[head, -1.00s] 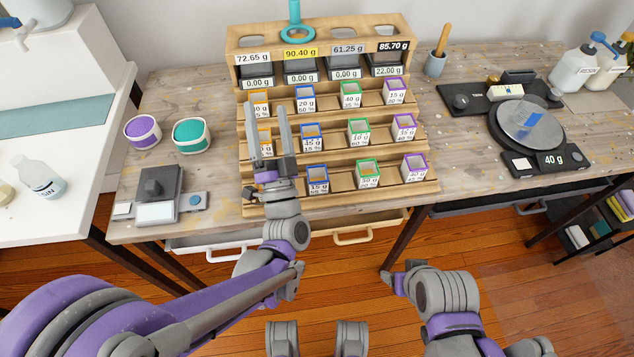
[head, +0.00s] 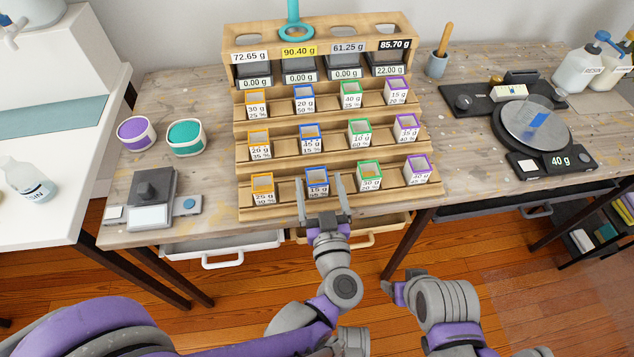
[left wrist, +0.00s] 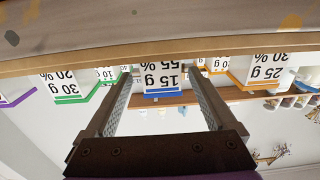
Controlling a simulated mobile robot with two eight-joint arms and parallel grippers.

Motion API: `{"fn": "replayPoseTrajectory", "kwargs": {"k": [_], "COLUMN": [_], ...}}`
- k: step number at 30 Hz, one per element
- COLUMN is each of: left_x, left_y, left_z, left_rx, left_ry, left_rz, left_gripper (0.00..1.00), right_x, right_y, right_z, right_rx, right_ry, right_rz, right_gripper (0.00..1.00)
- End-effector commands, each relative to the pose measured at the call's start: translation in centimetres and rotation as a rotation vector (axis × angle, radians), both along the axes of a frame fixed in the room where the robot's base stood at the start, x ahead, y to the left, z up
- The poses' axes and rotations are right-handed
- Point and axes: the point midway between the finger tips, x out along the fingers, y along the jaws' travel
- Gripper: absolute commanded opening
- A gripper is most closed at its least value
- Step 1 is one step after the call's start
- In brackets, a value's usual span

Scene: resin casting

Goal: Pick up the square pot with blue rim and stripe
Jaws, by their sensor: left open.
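Three square pots with blue rims stand in one column of the wooden stepped rack: a back one (head: 304,99), a middle one (head: 311,138) and a front one (head: 317,181). The front pot's label reads 15 g, 55 %. My left gripper (head: 320,190) is open at this front pot, one finger on each side of it. In the left wrist view, upside down, the front pot (left wrist: 162,76) shows between the two fingers, with a gap on both sides. Part of its lower front is hidden in the head view. My right arm shows at lower right, but I cannot make out its gripper.
The wooden rack (head: 284,208) also holds orange pots (head: 263,188) to the left, and green (head: 369,175) and purple (head: 417,168) pots to the right. A small scale (head: 150,216) stands left, a larger scale (head: 536,128) right. Drawers lie below the table edge.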

Motion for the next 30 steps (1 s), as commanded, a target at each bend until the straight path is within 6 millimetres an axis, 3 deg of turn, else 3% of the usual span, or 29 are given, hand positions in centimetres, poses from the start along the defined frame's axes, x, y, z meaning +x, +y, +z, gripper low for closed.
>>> {"fn": "replayPoseTrajectory", "kwargs": {"k": [10,19,30], "left_x": [4.5,5.0,5.0], "left_y": [1.0,1.0,1.0], "left_z": [-0.1,0.0,0.0], "left_rx": [0.001,0.001,0.001], "left_ry": [0.0,-0.001,-0.001], "left_rz": [0.002,0.0,0.0], "left_gripper": [0.9,0.9,0.23], "right_x": [0.1,0.1,0.1], "right_y": [0.0,0.0,0.0], "right_z": [-0.8,-0.8,-0.8], "right_rx": [0.0,0.0,0.0], "right_ry": [0.003,0.003,0.003], "right_rz": [0.0,0.0,0.0], "right_gripper": [0.69,0.69,0.69]}}
